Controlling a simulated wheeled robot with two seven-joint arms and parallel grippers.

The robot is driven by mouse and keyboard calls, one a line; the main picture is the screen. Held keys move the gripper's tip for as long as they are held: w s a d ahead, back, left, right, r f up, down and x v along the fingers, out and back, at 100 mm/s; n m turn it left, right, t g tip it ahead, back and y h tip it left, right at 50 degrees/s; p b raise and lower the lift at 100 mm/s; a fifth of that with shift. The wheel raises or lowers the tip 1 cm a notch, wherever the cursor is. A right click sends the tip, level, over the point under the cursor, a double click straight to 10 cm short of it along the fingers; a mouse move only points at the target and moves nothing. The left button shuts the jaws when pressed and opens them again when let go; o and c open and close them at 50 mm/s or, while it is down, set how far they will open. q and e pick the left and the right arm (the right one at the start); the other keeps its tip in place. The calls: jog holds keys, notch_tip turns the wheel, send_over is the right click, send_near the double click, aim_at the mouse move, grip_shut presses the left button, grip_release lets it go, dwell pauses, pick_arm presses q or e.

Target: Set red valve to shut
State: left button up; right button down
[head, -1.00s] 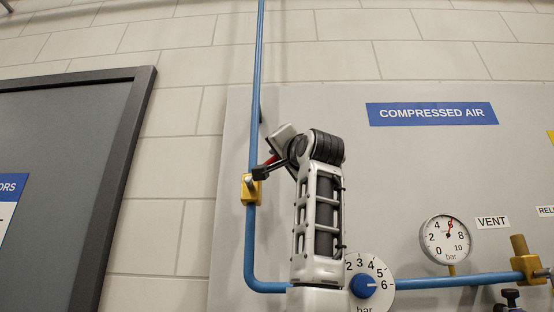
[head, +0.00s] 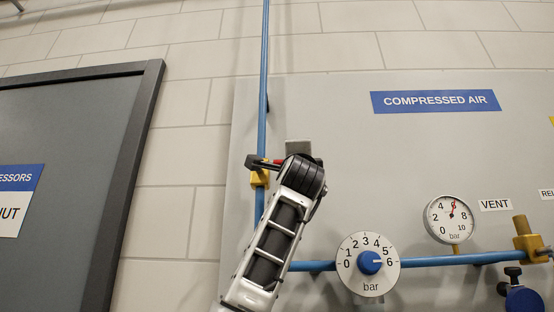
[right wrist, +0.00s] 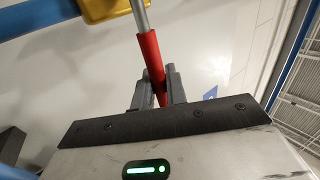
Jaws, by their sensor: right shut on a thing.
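The red valve's lever (right wrist: 151,58) has a red grip on a bare metal rod, which reaches the yellow valve body (right wrist: 112,8) on the blue pipe (right wrist: 38,17). In the right wrist view the lever looks about square to the pipe. My right gripper (right wrist: 158,90) is shut around the red grip. In the head view the yellow valve body (head: 259,179) sits on the vertical blue pipe (head: 263,90). My right gripper (head: 256,162) is just above that body, with only a bit of red showing; my wrist hides most of the lever. My left gripper is not in view.
A dial (head: 368,263) with a blue knob, a pressure gauge (head: 448,219) and another yellow valve body (head: 530,243) lie along the horizontal pipe to the right. A dark-framed door (head: 75,200) is at left.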

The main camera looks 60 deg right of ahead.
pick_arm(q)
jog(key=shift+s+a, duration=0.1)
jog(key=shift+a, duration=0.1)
pick_arm(e)
jog(key=shift+s+f+m, duration=0.1)
jog(key=shift+f+m, duration=0.05)
jog(key=shift+m, duration=0.15)
jog(key=c, duration=1.5)
grip_release()
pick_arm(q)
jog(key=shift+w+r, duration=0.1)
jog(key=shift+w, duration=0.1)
